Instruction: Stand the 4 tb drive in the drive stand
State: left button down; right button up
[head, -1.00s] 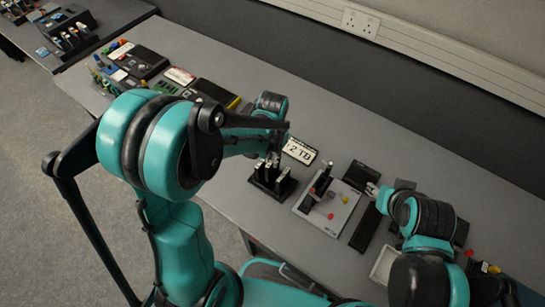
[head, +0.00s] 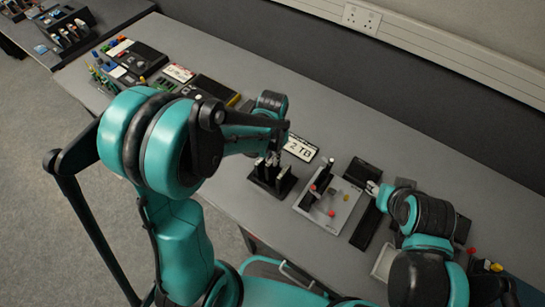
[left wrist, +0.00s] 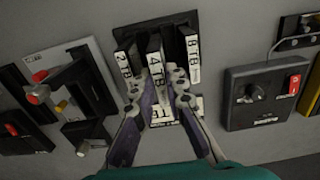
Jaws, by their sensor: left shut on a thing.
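The 4 TB drive (left wrist: 155,62) is a thin dark slab with a white label on its edge. It stands between the 2 TB drive (left wrist: 125,66) and the 8 TB drive (left wrist: 193,58) at the black drive stand (head: 262,186). I cannot tell whether it is fully down in its slot. My left gripper (left wrist: 171,82) is shut on the 4 TB drive; in the head view it is over the stand, partly hidden by its arm. My right gripper (head: 372,187) is at the right, by a black block, its fingers too small to read.
A grey panel (head: 326,210) with red knobs and upright black parts is close on the right. A black box with a dial (left wrist: 262,95) is on the other side.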

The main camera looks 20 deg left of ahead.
pick_arm(q)
jog(key=shift+f, duration=0.15)
dwell(0.5)
jog(key=shift+f+b, duration=0.5)
jog(key=shift+b, duration=0.2)
jog(key=shift+f, duration=0.1)
jog(key=shift+f+b, duration=0.5)
jog(key=shift+b, duration=0.1)
jog(key=shift+f, duration=0.15)
jog(key=shift+f+b, duration=0.5)
jog(key=shift+b, duration=0.1)
jog(key=c, duration=1.2)
grip_release()
jog(key=shift+o, duration=0.2)
